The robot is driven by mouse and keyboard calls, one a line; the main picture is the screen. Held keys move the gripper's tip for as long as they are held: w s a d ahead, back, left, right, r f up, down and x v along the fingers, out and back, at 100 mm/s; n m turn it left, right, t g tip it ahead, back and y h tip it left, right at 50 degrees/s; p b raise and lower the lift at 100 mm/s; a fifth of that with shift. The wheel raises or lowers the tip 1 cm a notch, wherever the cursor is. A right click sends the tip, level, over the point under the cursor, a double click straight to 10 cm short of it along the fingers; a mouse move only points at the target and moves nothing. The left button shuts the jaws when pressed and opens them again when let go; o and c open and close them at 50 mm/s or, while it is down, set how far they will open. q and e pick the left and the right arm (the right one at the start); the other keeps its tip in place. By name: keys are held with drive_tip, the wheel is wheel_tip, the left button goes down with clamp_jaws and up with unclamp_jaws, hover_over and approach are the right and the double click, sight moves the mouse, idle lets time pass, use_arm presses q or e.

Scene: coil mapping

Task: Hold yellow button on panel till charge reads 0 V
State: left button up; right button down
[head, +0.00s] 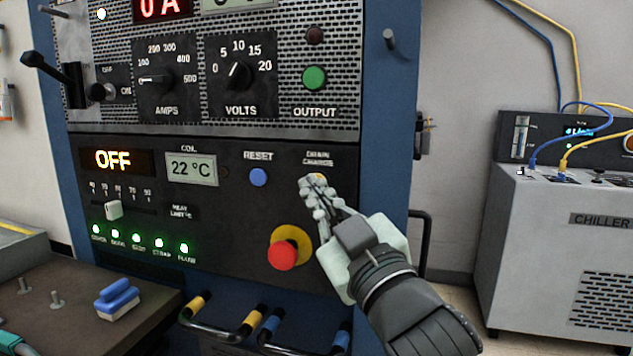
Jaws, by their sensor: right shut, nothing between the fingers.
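The panel (215,235) fills the middle of the head view, dark with a lower section. The yellow button (318,177) sits under the "DRAIN CHARGE" label, and only a small sliver of it shows above my fingertips. My right gripper (318,187) is shut and empty, with its fingertips at the button. I cannot tell whether they touch or press it. The upper display (162,8) reads "0 A". The display beside it (238,4) is cut off by the top edge, so its reading is hidden. My left gripper is not in view.
A red emergency knob on a yellow base (283,255) sits just left of my right gripper. A blue reset button (258,177) is further left. Handles (222,330) stick out below. A grey chiller (560,250) stands at the right, and a bench (70,310) at lower left.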

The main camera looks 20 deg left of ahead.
drive_tip(key=shift+s, duration=0.5)
drive_tip(key=s+p, duration=0.1)
drive_tip(key=s, duration=0.4)
drive_tip(key=shift+a, duration=0.1)
idle(0.4)
